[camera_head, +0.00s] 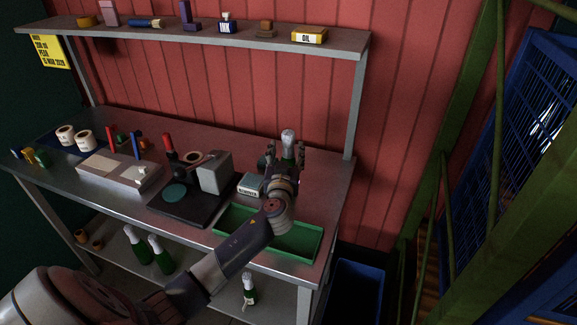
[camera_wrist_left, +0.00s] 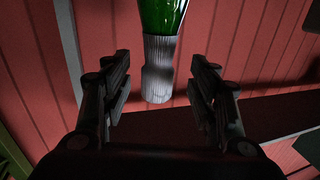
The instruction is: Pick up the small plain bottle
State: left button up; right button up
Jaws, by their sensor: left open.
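A green bottle with a silver-grey foil neck (camera_head: 288,141) stands at the back right of the workbench, its lower part hidden behind my left gripper (camera_head: 284,156). That gripper is open, with one finger on each side of the bottle. In the left wrist view the bottle's foil neck (camera_wrist_left: 158,75) and green glass (camera_wrist_left: 162,14) appear upside down. The neck shows between the open fingers of the left gripper (camera_wrist_left: 160,72), with gaps on both sides. I cannot tell its depth from the fingers. A small green bottle (camera_head: 249,290) stands on the lower shelf. My right gripper is not in view.
A green tray (camera_head: 310,241) lies at the bench's front right, under my left arm. A small labelled box (camera_head: 250,184) and a black-based device (camera_head: 177,207) are left of the gripper. Two more green bottles (camera_head: 161,254) stand below. An upper shelf (camera_head: 200,36) overhangs the back.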

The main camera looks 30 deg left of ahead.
aim_at(288, 145)
pick_arm(q)
jog(key=w, duration=0.1)
jog(key=p, duration=0.1)
jog(key=w+a, duration=0.1)
jog(key=shift+w+a+r+p, duration=0.1)
jog(key=shift+w+r+p, duration=0.2)
jog(key=shift+w+r, duration=0.1)
jog(key=shift+w+a+f, duration=0.15)
jog(key=shift+w+a, duration=0.15)
jog(key=shift+w, duration=0.3)
jog(key=shift+c, duration=0.9)
jog(key=c, duration=0.9)
grip_shut()
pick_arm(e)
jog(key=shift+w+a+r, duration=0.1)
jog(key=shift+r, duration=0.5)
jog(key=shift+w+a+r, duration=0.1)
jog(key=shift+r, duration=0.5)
